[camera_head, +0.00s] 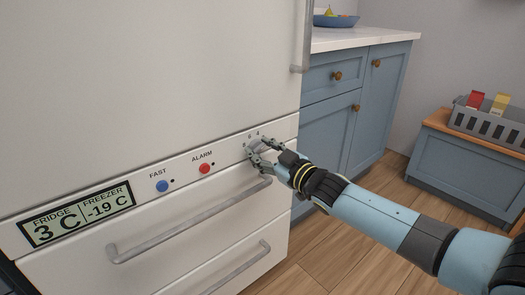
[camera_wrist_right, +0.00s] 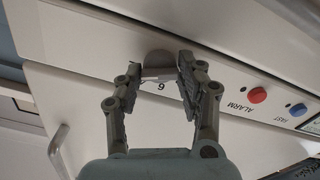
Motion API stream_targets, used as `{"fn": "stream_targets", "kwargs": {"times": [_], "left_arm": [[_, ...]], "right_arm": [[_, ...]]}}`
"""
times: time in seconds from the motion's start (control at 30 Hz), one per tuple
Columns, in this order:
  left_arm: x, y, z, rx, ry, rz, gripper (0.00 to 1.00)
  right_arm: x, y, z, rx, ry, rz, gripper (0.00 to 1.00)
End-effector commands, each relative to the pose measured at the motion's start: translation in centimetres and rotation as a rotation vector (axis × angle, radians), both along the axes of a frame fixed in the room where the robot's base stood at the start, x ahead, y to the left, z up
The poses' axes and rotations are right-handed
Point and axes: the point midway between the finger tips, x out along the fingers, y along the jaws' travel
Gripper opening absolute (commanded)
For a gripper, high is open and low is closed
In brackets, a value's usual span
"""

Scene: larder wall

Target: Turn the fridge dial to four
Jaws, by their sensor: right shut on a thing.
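The fridge dial (camera_wrist_right: 158,59) is a grey round knob on the fridge's white control strip. My right gripper (camera_wrist_right: 158,78) is shut on it, one finger on each side, in the right wrist view. A digit that looks like a 6 shows between the fingers. In the head view my right gripper (camera_head: 258,150) covers most of the dial at the strip's right end. Small digits show above it, one like a 4. The dial's pointer is not clear. The fridge display (camera_head: 76,215) reads FRIDGE 3 C and FREEZER -19 C. My left gripper is not in view.
A blue FAST button (camera_head: 162,186) and a red ALARM button (camera_head: 204,168) sit left of the dial. A long drawer handle (camera_head: 190,222) runs just below the strip. Blue cabinets (camera_head: 345,115) stand to the right, with open wooden floor in front.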

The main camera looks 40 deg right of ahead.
Motion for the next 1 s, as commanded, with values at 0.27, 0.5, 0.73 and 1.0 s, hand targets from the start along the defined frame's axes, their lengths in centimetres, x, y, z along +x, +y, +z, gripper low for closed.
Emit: {"fn": "stream_targets", "kwargs": {"times": [0.27, 0.5, 0.73, 1.0], "left_arm": [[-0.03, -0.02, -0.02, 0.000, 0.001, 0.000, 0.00], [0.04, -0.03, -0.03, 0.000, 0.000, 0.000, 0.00], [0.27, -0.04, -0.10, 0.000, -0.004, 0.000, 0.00], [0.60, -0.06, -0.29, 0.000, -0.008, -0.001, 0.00]], "right_arm": [[-0.02, 0.01, -0.03, -0.021, -0.002, 0.000, 0.06], [-0.03, 0.02, -0.05, -0.131, -0.010, 0.000, 0.06], [-0.04, 0.03, -0.09, -0.317, -0.025, 0.000, 0.06], [-0.05, 0.04, -0.19, -0.538, -0.041, 0.001, 0.06]]}}
